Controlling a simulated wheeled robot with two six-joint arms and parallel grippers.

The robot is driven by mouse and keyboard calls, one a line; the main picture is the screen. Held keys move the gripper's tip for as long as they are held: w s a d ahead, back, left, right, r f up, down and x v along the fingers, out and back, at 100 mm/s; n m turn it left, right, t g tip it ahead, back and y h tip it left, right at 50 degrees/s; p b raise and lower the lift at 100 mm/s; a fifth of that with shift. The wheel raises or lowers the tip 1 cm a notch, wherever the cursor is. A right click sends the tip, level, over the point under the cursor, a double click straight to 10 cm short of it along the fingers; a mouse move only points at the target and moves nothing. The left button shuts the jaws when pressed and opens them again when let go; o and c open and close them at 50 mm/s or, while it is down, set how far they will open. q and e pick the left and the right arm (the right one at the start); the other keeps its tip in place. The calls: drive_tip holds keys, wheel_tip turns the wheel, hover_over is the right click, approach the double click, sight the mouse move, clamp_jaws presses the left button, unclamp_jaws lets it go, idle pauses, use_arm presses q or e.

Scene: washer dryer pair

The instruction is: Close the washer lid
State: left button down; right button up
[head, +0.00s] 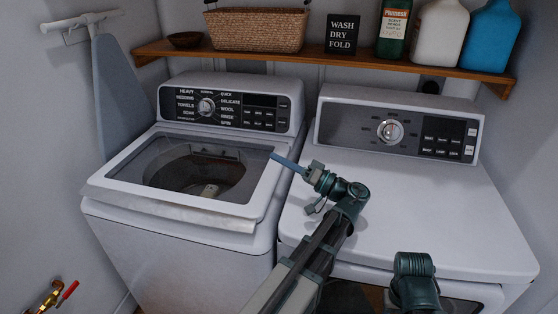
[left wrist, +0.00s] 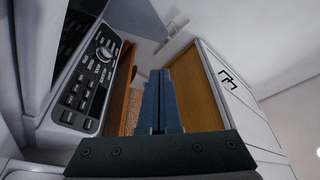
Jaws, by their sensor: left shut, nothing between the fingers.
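The washer (head: 180,255) stands on the left, with its control panel (head: 225,105) at the back. Its lid (head: 165,205), a grey frame around a clear window, lies down over the tub, and the drum shows through the window. The lid looks about level with the washer top; I cannot tell if its front edge is fully seated. My left gripper (head: 273,155) is shut and empty, with its blue fingers pointing left at the back right corner of the lid. Contact is unclear. The shut fingers also show in the left wrist view (left wrist: 160,75). My right gripper is out of view.
The dryer (head: 450,210) stands close on the right, its flat top under my left arm. A wooden shelf (head: 340,65) above holds a basket (head: 255,30), a sign (head: 342,34) and bottles. An ironing board (head: 118,95) hangs on the left wall. The space above the lid is clear.

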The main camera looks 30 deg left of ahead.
use_arm(q)
drive_tip(key=w+d+f+b, duration=0.2)
drive_tip(key=d+f, duration=0.1)
drive_tip(key=d, duration=0.5)
drive_tip(key=shift+w+f, duration=0.2)
drive_tip(key=shift+w, duration=0.05)
drive_tip(key=shift+s+d, duration=0.1)
